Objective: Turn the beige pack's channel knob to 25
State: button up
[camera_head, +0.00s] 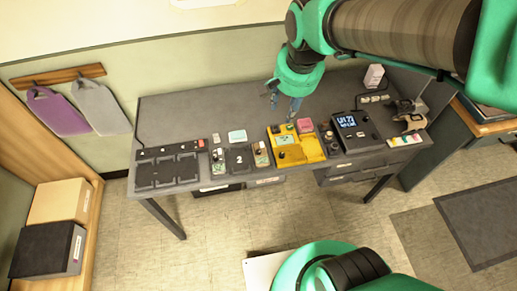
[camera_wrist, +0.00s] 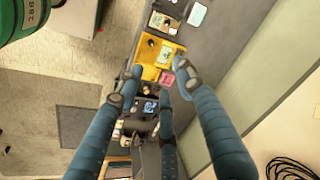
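On the desk in the head view, a small light pack (camera_head: 218,168) with a green label and a dark knob stands left of a dark pad marked 2. A similar light pack (camera_head: 261,154) stands right of that pad. Both look pale; I cannot tell which is the beige pack, and the knob numbers are too small to read. My gripper (camera_head: 284,103) hangs above the back of the desk, behind the yellow tray, its fingers spread and empty. In the wrist view my gripper (camera_wrist: 156,72) is open over the yellow tray, apart from the packs.
The yellow tray (camera_head: 312,150) holds a small labelled pack and a knob. A pink block (camera_head: 305,125) sits at its back. A device with a lit screen (camera_head: 346,121) stands to the right. A black three-pad panel (camera_head: 166,173) lies at the left. The desk's back left is clear.

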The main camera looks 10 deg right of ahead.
jog(key=w+a+f+m+g, duration=0.25)
jog(key=w+f, duration=0.45)
jog(key=f, duration=0.4)
jog(key=m+b, duration=0.1)
jog(key=m, duration=0.2)
send_over(259, 151)
notch_tip(259, 151, down, 10)
jog(key=shift+w+a+f+g, duration=0.1)
jog(key=shift+f+g, duration=0.1)
jog(key=shift+g, duration=0.05)
jog(key=shift+f, duration=0.15)
notch_tip(259, 151, down, 14)
jog(key=b, duration=0.3)
jog(key=shift+r, duration=0.2)
grip_shut()
